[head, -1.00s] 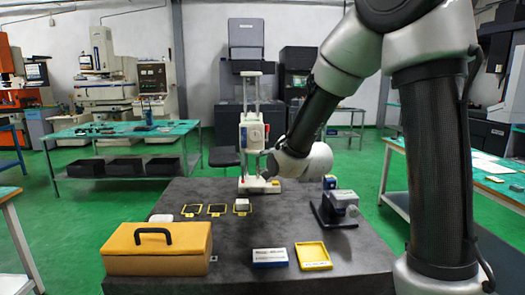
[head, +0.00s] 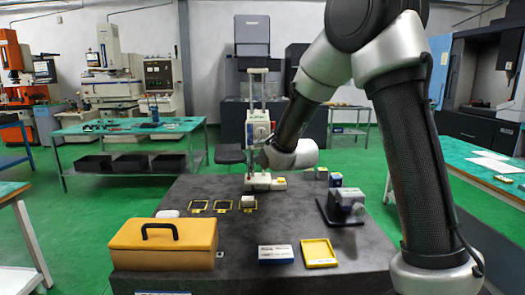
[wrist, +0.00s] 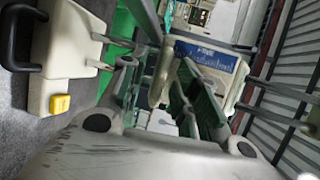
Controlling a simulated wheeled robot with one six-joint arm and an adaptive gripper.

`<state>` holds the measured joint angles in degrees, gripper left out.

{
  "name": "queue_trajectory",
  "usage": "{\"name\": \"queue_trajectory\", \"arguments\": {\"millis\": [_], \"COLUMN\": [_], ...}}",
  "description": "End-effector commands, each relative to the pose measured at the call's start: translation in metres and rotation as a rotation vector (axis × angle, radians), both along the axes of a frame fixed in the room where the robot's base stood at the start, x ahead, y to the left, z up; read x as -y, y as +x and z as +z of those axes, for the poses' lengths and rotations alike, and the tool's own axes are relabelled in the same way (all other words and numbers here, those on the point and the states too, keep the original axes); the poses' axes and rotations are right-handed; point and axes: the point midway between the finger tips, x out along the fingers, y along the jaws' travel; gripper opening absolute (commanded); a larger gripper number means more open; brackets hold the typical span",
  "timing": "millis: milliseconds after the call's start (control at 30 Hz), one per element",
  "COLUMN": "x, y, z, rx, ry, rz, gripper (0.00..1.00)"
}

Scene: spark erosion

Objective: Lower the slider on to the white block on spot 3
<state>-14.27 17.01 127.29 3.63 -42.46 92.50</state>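The white block (head: 247,199) sits on spot 3 (head: 256,206), the rightmost of three yellow-and-black frames. Behind it stands the measuring stand with two upright rods; its white slider (head: 260,127) is well above the stand's base (head: 262,183). The base and its yellow button also show in the wrist view (wrist: 60,104). My gripper (wrist: 168,92) is at the slider; my arm hides it in the head view. In the wrist view a curved pale handle (wrist: 161,78) lies between or very near the fingers. I cannot tell whether they are closed on it.
A yellow case (head: 165,258) stands at the front left of the dark table (head: 240,240). A blue-and-white box (head: 276,254), a yellow tray (head: 319,260) and a dark device (head: 343,206) stand to the right. Small blue blocks (head: 336,180) stand behind. The middle is clear.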

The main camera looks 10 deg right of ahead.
Motion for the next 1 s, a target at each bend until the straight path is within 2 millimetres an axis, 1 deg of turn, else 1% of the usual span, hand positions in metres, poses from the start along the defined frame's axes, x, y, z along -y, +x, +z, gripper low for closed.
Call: {"name": "queue_trajectory", "arguments": {"millis": [67,200,233,400,467,733,833,1000], "x": [0.000,0.000,0.000,0.000,0.000,0.000,0.000,0.000], "y": [0.000,0.000,0.000,0.000,0.000,0.000,0.000,-0.001], "z": [0.000,0.000,0.000,-0.001,-0.005,-0.059,-0.069,-0.073], "rx": [0.000,0.000,0.000,-0.001,-0.002,-0.006,-0.004,-0.005], "ry": [0.000,0.000,0.000,0.000,-0.001,-0.002,-0.002,-0.002], "rz": [0.000,0.000,0.000,0.000,0.000,0.000,0.001,0.001], "gripper": [0.30,0.04,0.00,0.00,0.00,0.00,0.00,0.00]}}
